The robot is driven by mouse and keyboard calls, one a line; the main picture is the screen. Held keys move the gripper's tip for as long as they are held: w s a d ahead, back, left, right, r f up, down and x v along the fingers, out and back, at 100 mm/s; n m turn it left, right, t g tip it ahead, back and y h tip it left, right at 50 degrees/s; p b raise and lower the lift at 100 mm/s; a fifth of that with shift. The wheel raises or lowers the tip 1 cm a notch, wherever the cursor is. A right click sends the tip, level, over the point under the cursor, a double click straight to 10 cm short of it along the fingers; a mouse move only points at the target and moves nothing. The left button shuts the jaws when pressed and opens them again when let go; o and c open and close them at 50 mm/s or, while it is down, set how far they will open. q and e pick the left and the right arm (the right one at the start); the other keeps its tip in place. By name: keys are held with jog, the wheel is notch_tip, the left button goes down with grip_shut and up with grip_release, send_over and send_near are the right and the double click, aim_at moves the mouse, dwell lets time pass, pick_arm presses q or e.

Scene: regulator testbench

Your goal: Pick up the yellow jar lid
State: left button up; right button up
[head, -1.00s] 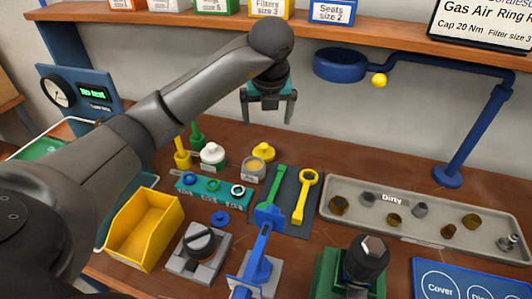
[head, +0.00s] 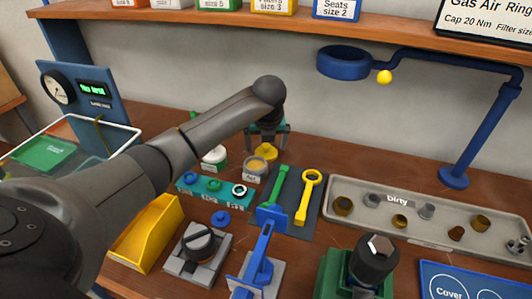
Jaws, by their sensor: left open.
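The yellow jar lid (head: 265,151) lies on the wooden bench behind a small open jar (head: 255,170) with yellowish contents. My left gripper (head: 266,146) is open and points down at the lid, with a finger on each side of it in the picture. I cannot tell whether the fingers touch the lid or are still above it. The gripper's body hides the area just behind the lid. My right gripper is not in view.
A white-lidded jar (head: 214,156) stands left of the lid. In front are a teal ring holder (head: 212,188), and green (head: 277,190) and yellow (head: 308,196) wrenches on a dark mat. A grey "Dirty" tray (head: 400,243) lies right. The shelf (head: 200,17) overhangs behind.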

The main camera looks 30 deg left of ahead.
pick_arm(q)
jog(key=shift+w+a+f, duration=0.1)
jog(key=shift+f, duration=0.35)
jog(key=c, duration=1)
